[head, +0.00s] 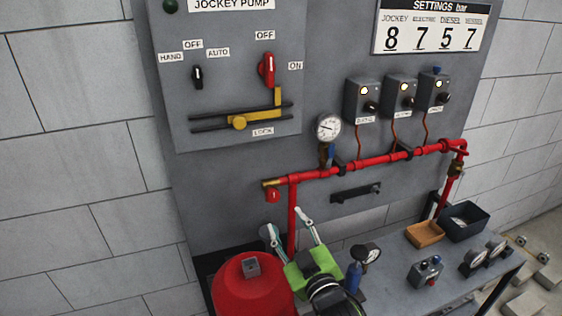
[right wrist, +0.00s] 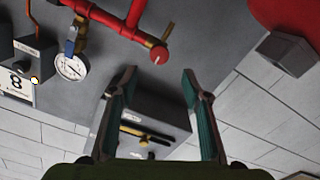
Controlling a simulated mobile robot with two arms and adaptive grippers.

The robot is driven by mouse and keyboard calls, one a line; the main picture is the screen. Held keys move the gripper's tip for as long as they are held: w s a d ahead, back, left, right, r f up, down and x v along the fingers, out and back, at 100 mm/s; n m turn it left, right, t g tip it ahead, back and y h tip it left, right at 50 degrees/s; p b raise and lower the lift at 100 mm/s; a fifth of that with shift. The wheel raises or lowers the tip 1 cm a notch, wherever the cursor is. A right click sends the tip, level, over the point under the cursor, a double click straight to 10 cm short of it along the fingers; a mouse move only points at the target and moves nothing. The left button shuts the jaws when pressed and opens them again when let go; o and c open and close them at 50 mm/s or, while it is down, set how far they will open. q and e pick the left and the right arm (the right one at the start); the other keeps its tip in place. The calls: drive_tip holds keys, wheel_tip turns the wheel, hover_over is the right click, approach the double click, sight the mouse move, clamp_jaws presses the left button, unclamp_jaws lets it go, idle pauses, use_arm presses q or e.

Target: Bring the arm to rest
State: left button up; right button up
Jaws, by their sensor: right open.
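My right gripper (head: 288,225) is green with two pale fingers. It points up and away toward the grey panel, in front of the red pipe's lower run. Its fingers are spread apart with nothing between them. In the right wrist view its two teal-padded fingers (right wrist: 158,80) stand wide apart and empty. That view is upside down, with the jockey pump box (right wrist: 150,120) seen beyond the fingers. The same box (head: 228,70) is at the upper left in the head view. My left gripper is in neither view.
A red tank (head: 245,290) is close beside the right gripper. Red pipework (head: 350,165) with a gauge (head: 328,127) crosses the panel. On the bench stand a gauge with a blue body (head: 354,275), a switch box (head: 426,271), an orange tray (head: 425,241) and a dark bin (head: 480,232).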

drive_tip(key=s+d+f+m+g+h, duration=0.4)
drive_tip(key=s+d+f+g, duration=0.45)
drive_tip(key=s+f, duration=0.6)
drive_tip(key=s+d+f+m+g+h, duration=0.1)
drive_tip(key=s+d+f+g, duration=0.25)
drive_tip(key=s, duration=0.55)
drive_tip(key=s+d+f+m+g, duration=0.2)
drive_tip(key=s+d+f, duration=0.25)
drive_tip(key=s, duration=0.55)
wheel_tip(320, 180, down, 27)
drive_tip(key=s+g+b, duration=0.1)
drive_tip(key=s+b, duration=0.1)
drive_tip(key=s+d+f+b, duration=0.1)
drive_tip(key=s+f, duration=0.7)
drive_tip(key=f, duration=0.1)
drive_tip(key=s+d+f+g+b, duration=0.1)
drive_tip(key=s+d+f, duration=0.1)
drive_tip(key=s+f, duration=0.6)
drive_tip(key=shift+s+d+f+n+h, duration=0.3)
drive_tip(key=shift+s+f+n, duration=0.05)
drive_tip(key=shift+n, duration=0.05)
